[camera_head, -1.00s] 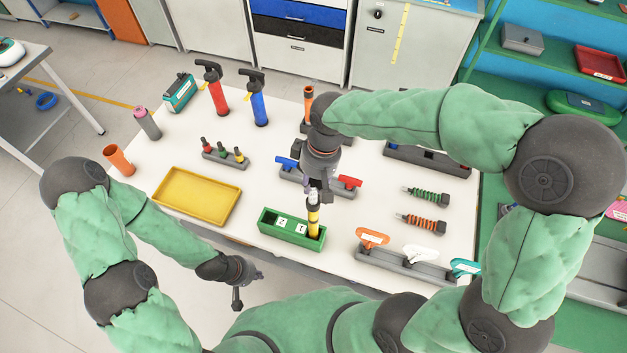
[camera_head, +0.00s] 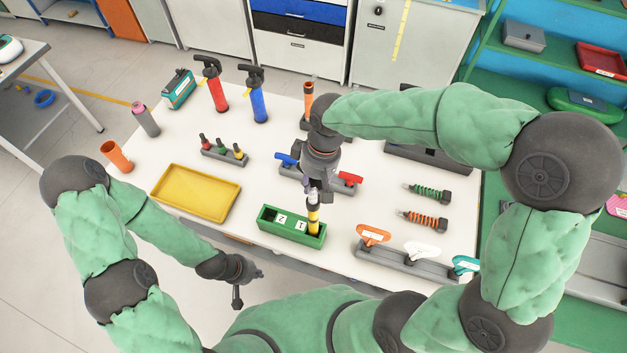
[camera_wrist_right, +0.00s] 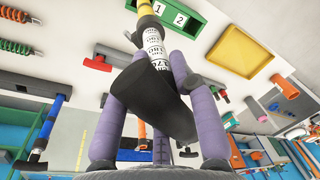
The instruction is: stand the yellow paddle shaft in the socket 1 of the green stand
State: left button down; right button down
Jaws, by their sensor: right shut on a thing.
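The yellow paddle shaft (camera_head: 313,216), with black bands and a white printed section, is close to upright, its lower end over or inside the opening beside label 1 of the green stand (camera_head: 275,228). How deep it sits cannot be told. In the right wrist view, the white section (camera_wrist_right: 154,45) and black end lie between the purple fingers of my right gripper (camera_wrist_right: 160,85), shut on the shaft. In that view the stand (camera_wrist_right: 205,22) is at the top. My left gripper (camera_head: 238,293) hangs off the table's front edge, empty; its jaws are unclear.
A yellow tray (camera_head: 196,193) lies left of the stand. A grey rack with coloured handles (camera_head: 405,262) is to the right, with two spring-wrapped pieces (camera_head: 425,220) behind it. Red and blue pumps (camera_head: 259,98) stand at the back.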

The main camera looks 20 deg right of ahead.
jog(key=shift+f+b, duration=0.4)
jog(key=shift+f, duration=0.15)
jog(key=c, duration=0.9)
grip_release()
notch_tip(320, 180, up, 12)
jog(key=d, duration=0.1)
jog(key=shift+d, duration=0.35)
jog(key=shift+f, duration=0.15)
